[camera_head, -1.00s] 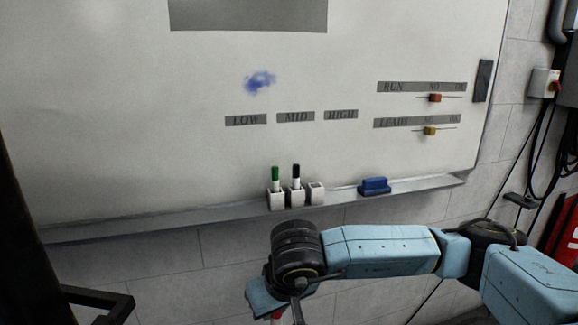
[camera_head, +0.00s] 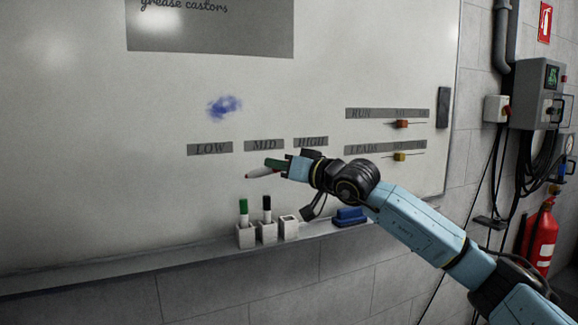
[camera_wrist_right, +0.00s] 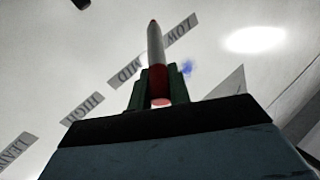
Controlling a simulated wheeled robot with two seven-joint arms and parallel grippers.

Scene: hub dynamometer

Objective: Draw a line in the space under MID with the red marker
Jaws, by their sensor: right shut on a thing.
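My right gripper (camera_head: 280,165) is shut on the red marker (camera_head: 260,172) in front of the whiteboard (camera_head: 110,190). The marker has a white body and a reddish tip pointing left, a little below the MID label (camera_head: 266,146). I cannot tell whether the tip touches the board. The board under MID is partly hidden by marker and fingers. My left gripper is out of view.
LOW (camera_head: 210,149) and HIGH (camera_head: 311,141) labels flank MID. A ledge (camera_head: 190,253) below carries a green marker (camera_head: 243,208) and a black marker (camera_head: 267,206) in holders, an empty holder (camera_head: 289,229) and a blue eraser (camera_head: 350,216). A blue smudge (camera_head: 224,107) is above.

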